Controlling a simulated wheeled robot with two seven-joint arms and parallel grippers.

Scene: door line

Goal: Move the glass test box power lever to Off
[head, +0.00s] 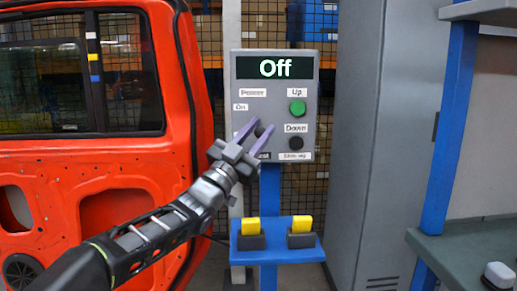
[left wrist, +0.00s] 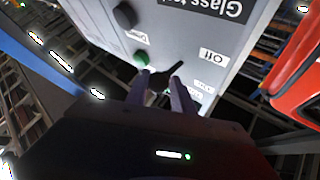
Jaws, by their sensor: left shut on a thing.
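The grey control box (head: 274,105) stands on a blue post, and its display (head: 275,68) reads "Off". The "Power" and "On" labels (head: 240,106) are on its left half. The dark power lever (head: 259,131) sits low on that side, between the fingers of my left gripper (head: 264,124). My left gripper is shut on it. In the left wrist view the box is upside down, with the dark lever (left wrist: 167,80) between the two fingers and an "Off" label (left wrist: 212,55) beside it. The gripper partly covers a lower label. My right gripper is not in view.
A green Up button (head: 297,108) and a dark Down button (head: 296,143) are just right of the lever. Yellow-topped switches sit on a blue shelf (head: 277,256) below. An orange car door (head: 95,165) is left, a grey cabinet (head: 385,150) right.

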